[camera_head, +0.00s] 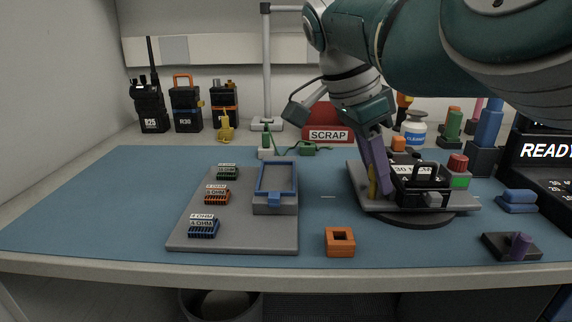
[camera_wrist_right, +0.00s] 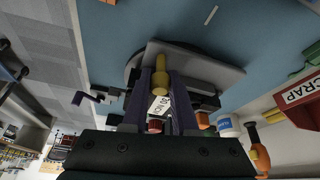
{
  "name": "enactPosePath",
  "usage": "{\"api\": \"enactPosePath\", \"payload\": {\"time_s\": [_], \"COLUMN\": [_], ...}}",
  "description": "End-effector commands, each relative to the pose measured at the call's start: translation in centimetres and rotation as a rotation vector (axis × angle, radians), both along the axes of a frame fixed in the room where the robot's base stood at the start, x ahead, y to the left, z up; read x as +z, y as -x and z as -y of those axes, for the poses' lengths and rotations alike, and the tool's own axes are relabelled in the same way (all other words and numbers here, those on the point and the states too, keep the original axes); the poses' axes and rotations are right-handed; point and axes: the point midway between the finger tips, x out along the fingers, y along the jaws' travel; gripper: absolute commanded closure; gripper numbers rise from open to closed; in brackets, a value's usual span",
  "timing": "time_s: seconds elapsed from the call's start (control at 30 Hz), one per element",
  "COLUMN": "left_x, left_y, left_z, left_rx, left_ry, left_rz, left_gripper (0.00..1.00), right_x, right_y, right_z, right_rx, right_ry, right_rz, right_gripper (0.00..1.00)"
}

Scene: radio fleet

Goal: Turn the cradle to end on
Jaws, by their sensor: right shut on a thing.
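The cradle (camera_head: 365,180) is a grey plate on a dark round base, at the right of the blue mat. It carries a black boxy unit (camera_head: 423,187) with a handle and a white label. A yellow post (camera_head: 372,188) stands at the plate's left part. My right gripper (camera_head: 378,180), with purple fingers, reaches down from above and is shut on the yellow post. In the right wrist view the post (camera_wrist_right: 160,78) sits between the two fingers, with the grey plate (camera_wrist_right: 205,68) beyond. The fingers hide part of the unit. My left gripper is not in view.
A grey board (camera_head: 240,238) with labelled connectors and a blue-framed holder lies left of centre. An orange square block (camera_head: 340,242) is near the front edge. A red SCRAP bin (camera_head: 330,122), bottle and radios stand behind. Blue pieces (camera_head: 517,200) lie at right. The mat's left is clear.

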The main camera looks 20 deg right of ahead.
Motion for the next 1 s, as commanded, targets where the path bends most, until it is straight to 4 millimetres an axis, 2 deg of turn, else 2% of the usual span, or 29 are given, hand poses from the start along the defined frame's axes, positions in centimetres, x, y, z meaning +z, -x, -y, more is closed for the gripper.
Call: {"api": "enactPosePath", "payload": {"time_s": [0.03, 0.27, 0.57, 0.67, 1.0], "left_x": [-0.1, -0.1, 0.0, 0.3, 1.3], "left_y": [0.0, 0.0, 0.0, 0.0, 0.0], "left_z": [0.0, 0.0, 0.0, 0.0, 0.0], "left_rx": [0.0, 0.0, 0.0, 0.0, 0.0], "left_ry": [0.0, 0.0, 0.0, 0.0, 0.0], "left_rz": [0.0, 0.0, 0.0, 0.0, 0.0], "left_gripper": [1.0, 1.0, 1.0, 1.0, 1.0], "right_x": [-0.4, -0.4, -0.1, 0.8, 6.8], "right_y": [0.0, 0.1, 0.0, -0.1, -0.5], "right_z": [0.0, 0.0, -0.1, -0.4, -2.9], "right_rx": [0.0, 0.001, 0.001, 0.002, 0.002], "right_ry": [-0.003, -0.004, -0.002, -0.002, -0.003], "right_rz": [0.001, -0.003, 0.0, 0.003, 0.001], "right_gripper": [0.7, 0.44, 0.44, 0.44, 0.44]}}
